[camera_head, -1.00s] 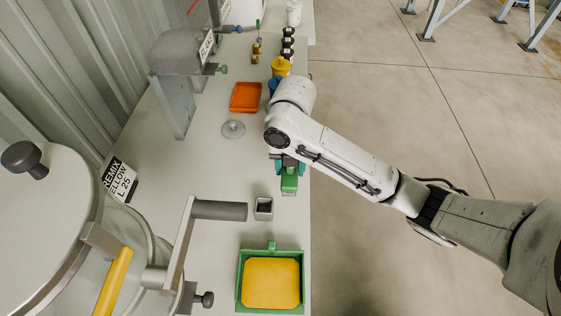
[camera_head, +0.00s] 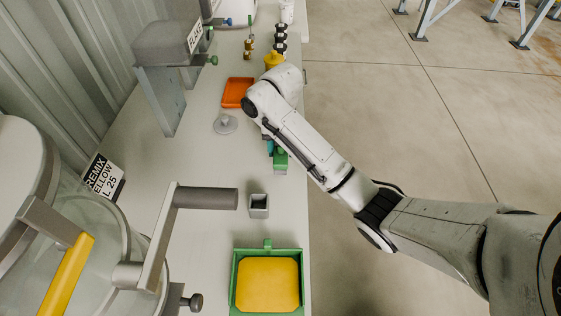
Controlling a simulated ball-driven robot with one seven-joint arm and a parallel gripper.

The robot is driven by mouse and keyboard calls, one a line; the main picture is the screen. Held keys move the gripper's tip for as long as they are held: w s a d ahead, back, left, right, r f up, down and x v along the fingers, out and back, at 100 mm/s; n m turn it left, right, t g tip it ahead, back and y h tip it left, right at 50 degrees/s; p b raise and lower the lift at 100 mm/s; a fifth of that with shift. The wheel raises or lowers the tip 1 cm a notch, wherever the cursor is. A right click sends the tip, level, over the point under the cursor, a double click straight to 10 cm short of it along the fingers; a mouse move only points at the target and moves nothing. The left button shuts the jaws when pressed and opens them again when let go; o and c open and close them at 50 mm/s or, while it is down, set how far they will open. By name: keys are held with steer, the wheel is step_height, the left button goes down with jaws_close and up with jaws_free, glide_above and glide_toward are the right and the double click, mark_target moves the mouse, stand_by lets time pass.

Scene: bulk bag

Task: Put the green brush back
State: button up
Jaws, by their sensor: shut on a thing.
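The green brush (camera_head: 281,162) is a small green block with a paler lower edge, at the right side of the bench in the head view. My gripper (camera_head: 272,147) is shut on it; the fingers are mostly hidden behind my white arm. I cannot tell whether the brush touches the bench. A small grey open-topped holder (camera_head: 259,212) stands nearer, below and slightly left of the brush in the picture. A green tray (camera_head: 236,272) holding a yellow slab is nearer still, with a green tab on its far edge.
An orange tray (camera_head: 226,104), a clear round disc (camera_head: 225,124) and a grey stand (camera_head: 160,95) are farther along the bench (camera_head: 205,160). A large drum with a crank handle (camera_head: 205,198) fills the left. A yellow item (camera_head: 273,60) stands beyond my arm.

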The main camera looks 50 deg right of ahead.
steer(key=shift+w+d+f+p, duration=0.25)
steer(key=shift+w+f+p, duration=0.05)
steer(key=shift+p, duration=0.15)
steer(key=shift+w+d+f, duration=0.2)
steer(key=shift+d+f, duration=0.05)
steer(key=shift+f, duration=0.2)
steer(key=shift+w+d+f, duration=0.1)
steer(key=shift+f, duration=1.6)
steer(key=shift+f, duration=0.15)
steer(key=o, duration=1.1)
step_height(320, 180, up, 12)
steer(key=p, duration=0.4)
steer(key=shift+r+p, duration=0.2)
steer(key=shift+p, duration=0.1)
